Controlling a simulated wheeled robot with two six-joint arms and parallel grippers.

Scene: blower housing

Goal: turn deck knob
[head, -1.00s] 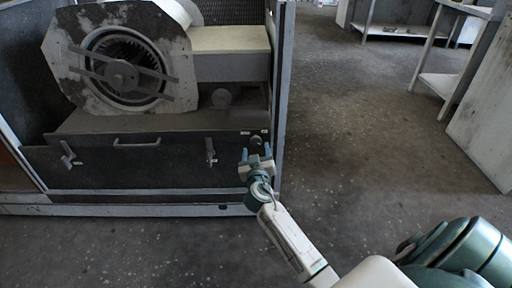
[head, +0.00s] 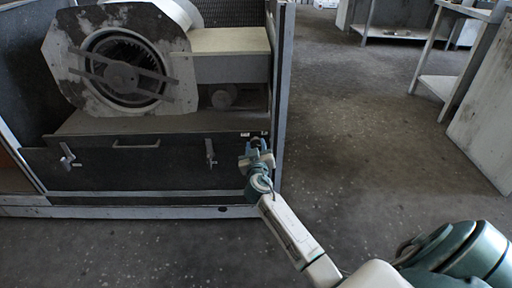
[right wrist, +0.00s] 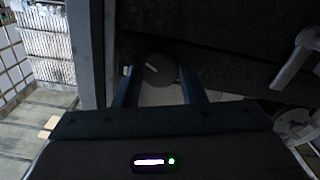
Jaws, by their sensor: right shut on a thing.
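The deck knob is a small dark round knob at the right end of the dark front panel (head: 130,175). In the head view it is mostly hidden behind my right gripper (head: 257,147). In the right wrist view the knob (right wrist: 158,70) shows as a dark disc with a pale line mark, which is tilted. My right gripper's two blue fingers (right wrist: 160,88) are on either side of it, shut on the knob. My left gripper is not in view.
The blower housing (head: 75,55) stands on the deck above the panel. A handle (head: 136,144) and two latches (head: 67,156) (head: 210,153) are on the panel. A grey upright post (head: 283,90) is close beside my right gripper. Open floor lies to the right, with work tables (head: 437,88) beyond.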

